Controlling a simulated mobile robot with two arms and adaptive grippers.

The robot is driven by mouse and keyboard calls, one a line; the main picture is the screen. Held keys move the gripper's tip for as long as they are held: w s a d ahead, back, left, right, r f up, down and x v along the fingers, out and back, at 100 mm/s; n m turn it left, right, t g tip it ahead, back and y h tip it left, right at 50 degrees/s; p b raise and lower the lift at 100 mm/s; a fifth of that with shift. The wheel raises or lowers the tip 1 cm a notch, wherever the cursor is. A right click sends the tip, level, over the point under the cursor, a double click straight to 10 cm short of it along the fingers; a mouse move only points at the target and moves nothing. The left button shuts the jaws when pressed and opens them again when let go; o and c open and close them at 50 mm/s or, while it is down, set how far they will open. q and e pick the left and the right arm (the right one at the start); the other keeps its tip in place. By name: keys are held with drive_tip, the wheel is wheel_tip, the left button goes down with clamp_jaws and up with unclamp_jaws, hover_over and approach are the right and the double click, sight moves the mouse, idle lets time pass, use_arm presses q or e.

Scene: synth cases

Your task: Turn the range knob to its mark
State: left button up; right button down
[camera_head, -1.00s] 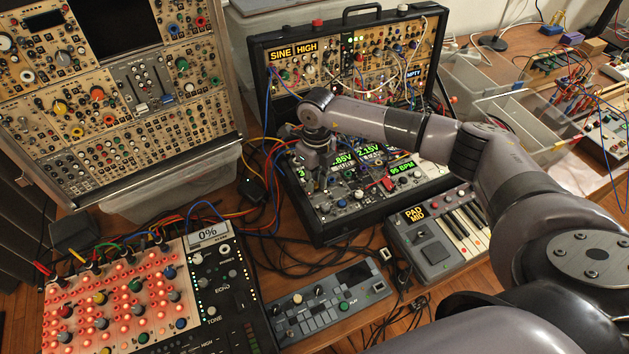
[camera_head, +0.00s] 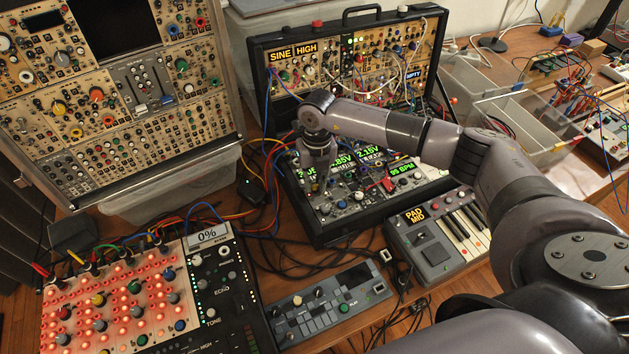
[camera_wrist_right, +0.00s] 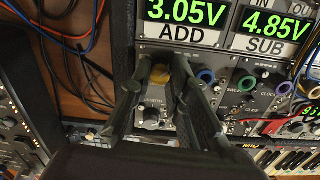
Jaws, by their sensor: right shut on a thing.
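My right gripper (camera_head: 320,188) reaches down onto the lower panel of the open black synth case (camera_head: 316,238). In the right wrist view its fingertips (camera_wrist_right: 162,66) are shut on a small yellow-brown knob (camera_wrist_right: 160,74) on the grey module below the ADD display. The fingers cover the knob's sides, and I cannot read its label or see its mark. A grey knob (camera_wrist_right: 152,117) sits lower on that module, between the fingers. My left gripper is not in view.
Green displays (camera_wrist_right: 187,12) stand above the gripped knob. Coloured jacks (camera_wrist_right: 206,76) and a red plug (camera_wrist_right: 276,127) are to its right. Loose cables (camera_head: 268,205) run left of the case. A keyboard (camera_head: 432,250) and a small grey unit (camera_head: 330,302) lie in front.

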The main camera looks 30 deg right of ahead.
sight(317, 184)
drive_tip(key=shift+w+d+r, duration=0.1)
drive_tip(key=c, duration=1.5)
unclamp_jaws()
wheel_tip(317, 184, up, 12)
drive_tip(key=shift+d+f, duration=0.1)
drive_tip(key=shift+d, duration=0.05)
